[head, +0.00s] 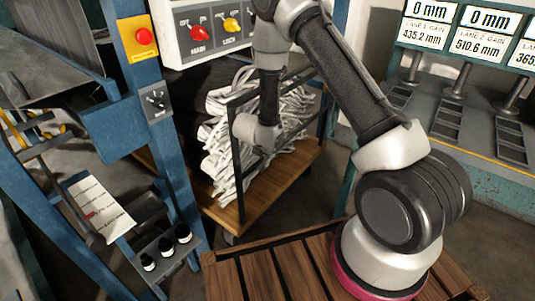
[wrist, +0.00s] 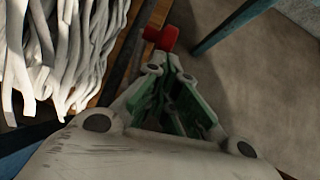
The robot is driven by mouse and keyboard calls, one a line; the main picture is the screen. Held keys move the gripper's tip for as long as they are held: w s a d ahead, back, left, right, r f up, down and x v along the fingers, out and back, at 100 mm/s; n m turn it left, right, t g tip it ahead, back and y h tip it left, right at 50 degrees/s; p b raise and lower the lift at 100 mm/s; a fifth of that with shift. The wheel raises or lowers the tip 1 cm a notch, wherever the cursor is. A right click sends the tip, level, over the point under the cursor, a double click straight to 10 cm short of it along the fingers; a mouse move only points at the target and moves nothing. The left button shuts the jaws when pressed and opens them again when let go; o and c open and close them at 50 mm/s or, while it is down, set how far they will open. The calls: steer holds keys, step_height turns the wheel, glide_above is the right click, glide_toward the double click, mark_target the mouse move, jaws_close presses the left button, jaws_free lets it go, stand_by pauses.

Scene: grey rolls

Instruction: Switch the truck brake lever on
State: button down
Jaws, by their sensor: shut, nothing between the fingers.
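The truck (head: 232,212) is a low wheeled cart with a wooden deck and a dark frame, in the middle of the head view. A red piece (wrist: 162,37), which looks like the brake lever's handle, shows in the wrist view beside the truck's deck edge (wrist: 136,28). My gripper (wrist: 171,62) is shut and empty, with its fingertips close to the red piece. I cannot tell whether they touch it. In the head view my wrist covers the area by the truck's frame, and neither the red piece nor my fingertips can be made out.
Grey-white strips (head: 240,150) are piled on the truck. A blue post (head: 175,150) with a red button stands left, and a panel with red and yellow knobs (head: 215,30) is behind. A grey bench (head: 480,120) with displays stands right. Bare floor (wrist: 270,80) lies right of the red piece.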

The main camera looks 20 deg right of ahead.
steer(key=w+d+f+g+y, duration=0.2)
steer(key=w+d, duration=0.1)
steer(key=d, duration=0.2)
steer(key=shift+w+f, duration=0.25)
steer(key=shift+f, duration=0.15)
stand_by(0.3)
steer(key=v, duration=0.7)
steer(key=shift+r, duration=0.2)
steer(key=shift+d, duration=0.1)
stand_by(0.4)
